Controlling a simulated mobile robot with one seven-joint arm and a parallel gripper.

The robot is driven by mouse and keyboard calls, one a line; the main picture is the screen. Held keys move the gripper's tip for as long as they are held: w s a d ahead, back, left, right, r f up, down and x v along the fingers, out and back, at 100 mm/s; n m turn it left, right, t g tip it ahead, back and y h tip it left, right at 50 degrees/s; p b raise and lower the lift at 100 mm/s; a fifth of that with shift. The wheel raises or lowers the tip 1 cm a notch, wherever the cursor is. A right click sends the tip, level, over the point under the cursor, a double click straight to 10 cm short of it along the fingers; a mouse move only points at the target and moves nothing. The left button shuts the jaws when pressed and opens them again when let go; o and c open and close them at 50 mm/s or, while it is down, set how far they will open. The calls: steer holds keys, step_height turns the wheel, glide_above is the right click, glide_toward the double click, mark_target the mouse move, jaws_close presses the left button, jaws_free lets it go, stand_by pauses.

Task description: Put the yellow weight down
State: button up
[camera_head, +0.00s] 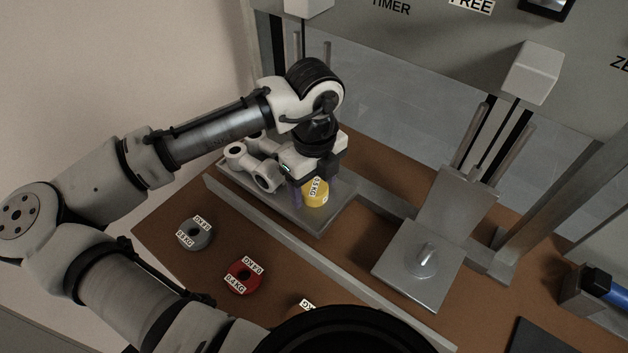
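The yellow weight (316,197), a short disc with a white label, is directly under my gripper (307,192), at the right part of a grey metal plate (337,208). I cannot tell whether it rests on the plate or hangs just above it. One finger shows close against the weight's left side.
A grey weight (198,236) and a red weight (243,279) lie on the brown bench (165,220) at front left. A second metal plate (400,278) with a peg stands right, beside upright rails. A blue-handled tool (606,289) lies far right.

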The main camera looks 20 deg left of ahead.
mark_target(314, 186)
step_height(314, 186, up, 12)
steer(key=shift+r, duration=0.2)
stand_by(0.5)
